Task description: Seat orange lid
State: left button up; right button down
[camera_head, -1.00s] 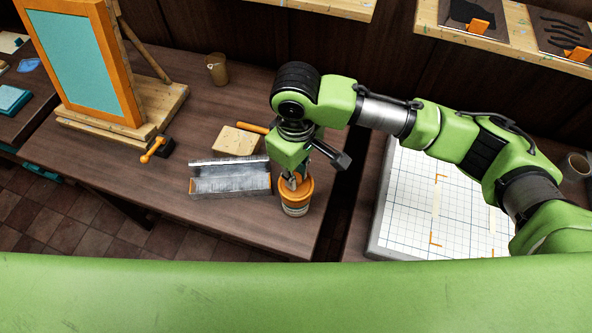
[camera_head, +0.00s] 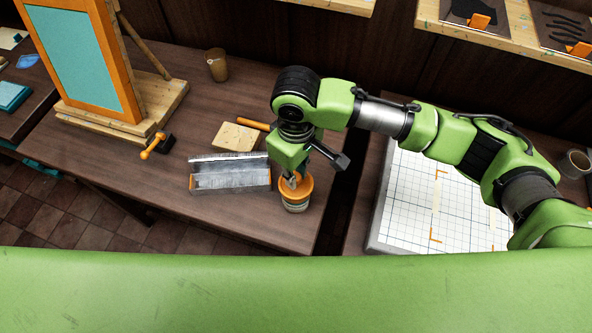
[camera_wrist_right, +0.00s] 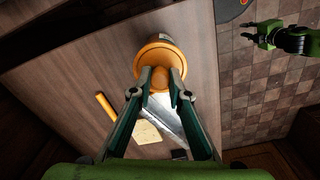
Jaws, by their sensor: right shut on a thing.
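The orange lid (camera_head: 303,190) is at the mouth of a small pale jar (camera_head: 296,208) near the table's front right. My right gripper (camera_head: 291,183) points down from above and is shut on the lid's raised middle. In the right wrist view, the lid (camera_wrist_right: 149,57) shows as a round orange disc with the right fingertips (camera_wrist_right: 160,78) at its knob. The lid hides most of the jar there, so I cannot tell whether it is fully down. My left gripper (camera_wrist_right: 268,38) shows only in the right wrist view, away from the jar over the floor; its jaws are unclear.
A grey metal tray (camera_head: 230,180) stands just left of the jar. Behind it are a wooden block (camera_head: 236,138) and an orange-handled tool (camera_head: 253,125). A framed screen (camera_head: 80,55) stands at left, and a brown cup (camera_head: 217,66) at the back. A gridded board (camera_head: 410,210) lies right.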

jog(key=c, duration=1.8)
grip_release()
jog(key=shift+c, duration=0.2)
jog(key=shift+r, duration=0.1)
notch_tip(320, 180, up, 12)
